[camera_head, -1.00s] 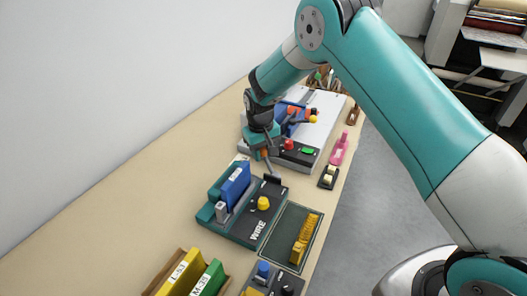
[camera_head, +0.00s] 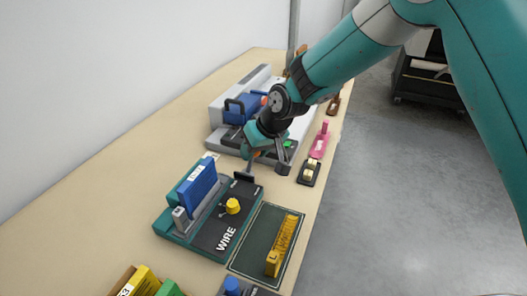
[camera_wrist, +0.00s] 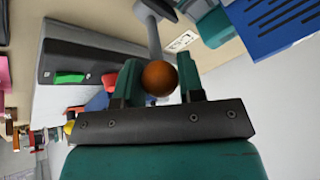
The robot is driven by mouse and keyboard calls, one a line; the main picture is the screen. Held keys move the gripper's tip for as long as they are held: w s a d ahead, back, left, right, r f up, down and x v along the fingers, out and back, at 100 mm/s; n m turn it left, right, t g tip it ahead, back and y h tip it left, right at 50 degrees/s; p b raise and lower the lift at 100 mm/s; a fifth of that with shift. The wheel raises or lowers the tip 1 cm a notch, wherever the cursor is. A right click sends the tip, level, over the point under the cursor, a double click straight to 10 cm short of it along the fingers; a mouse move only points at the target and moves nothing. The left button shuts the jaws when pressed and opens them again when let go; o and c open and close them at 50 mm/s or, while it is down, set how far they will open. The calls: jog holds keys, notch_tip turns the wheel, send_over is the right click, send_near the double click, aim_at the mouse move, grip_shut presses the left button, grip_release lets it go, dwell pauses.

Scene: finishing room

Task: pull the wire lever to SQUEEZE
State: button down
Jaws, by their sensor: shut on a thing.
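The wire machine has a teal base and a black panel (camera_head: 222,232) labelled WIRE, with a yellow knob (camera_head: 233,206) on it. A blue block (camera_head: 198,184) stands upright along its left side. Its lever is a grey rod (camera_head: 250,168) at the machine's far end, beside a small black block (camera_head: 243,177). In the wrist view the lever rod (camera_wrist: 153,38) ends in an orange-brown ball (camera_wrist: 159,78). My gripper (camera_head: 256,153) is shut on this ball, with one teal finger on each side in the wrist view (camera_wrist: 160,82). I cannot read a SQUEEZE mark.
A grey-white machine (camera_head: 221,138) with a blue part stands just beyond my gripper. A pink stapler-like tool (camera_head: 320,142) and a small black item (camera_head: 309,172) lie near the right edge. A dark green tray (camera_head: 250,256) holds a yellow strip. Bare bench (camera_head: 110,205) lies to the left.

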jog(key=shift+s+d+f+b, duration=0.2)
jog(key=shift+s+d+f, duration=0.05)
jog(key=shift+d, duration=0.2)
jog(key=shift+s+d+f+b, duration=0.15)
jog(key=shift+s+d+f, duration=0.1)
jog(key=shift+d, duration=0.2)
jog(key=c, duration=0.8)
grip_release()
jog(key=shift+d, duration=0.1)
jog(key=shift+o, duration=0.2)
jog(key=shift+r, duration=0.15)
jog(key=b+v, duration=0.1)
jog(key=v, duration=1.6)
jog(key=shift+r, duration=0.1)
